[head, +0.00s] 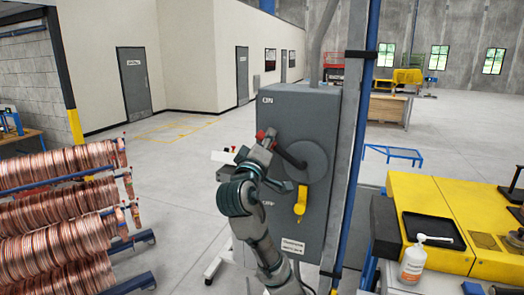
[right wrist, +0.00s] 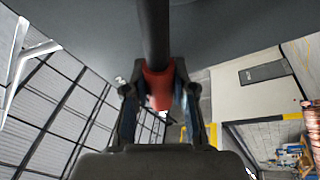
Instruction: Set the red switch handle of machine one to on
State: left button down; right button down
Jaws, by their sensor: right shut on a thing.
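The grey switch box (head: 285,115) of the machine stands in the middle of the head view, with "ON" printed at its upper left and an "OFF" mark lower on the left. A dark lever (head: 289,157) runs from a round grey disc (head: 306,162) up and left to the red handle (head: 262,135). My right gripper (head: 264,141) is at this red end, left of the disc and between the two marks in height. In the right wrist view the red handle (right wrist: 158,86) sits between the two fingers, which are shut on it. My left gripper is out of view.
A yellow latch (head: 300,201) is on the box below the disc. A blue and grey post (head: 356,150) stands right beside the box. Copper coils (head: 65,210) on racks are at the left. A yellow bench (head: 425,195) with a black tray and a bottle (head: 413,262) is at the right.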

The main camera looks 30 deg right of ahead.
jog(key=shift+s+d+r+m+g+h, duration=0.15)
jog(key=shift+s+d+r+m+g, duration=0.15)
jog(key=shift+m, duration=0.4)
jog(key=shift+s+d+r+m+g+h, duration=0.2)
jog(key=shift+r+m, duration=0.2)
jog(key=shift+m, duration=0.3)
jog(key=c, duration=1.1)
grip_release()
jog(key=shift+o, duration=0.9)
jog(key=shift+s, duration=0.1)
jog(key=v, duration=1.2)
jog(key=shift+d+f, duration=0.1)
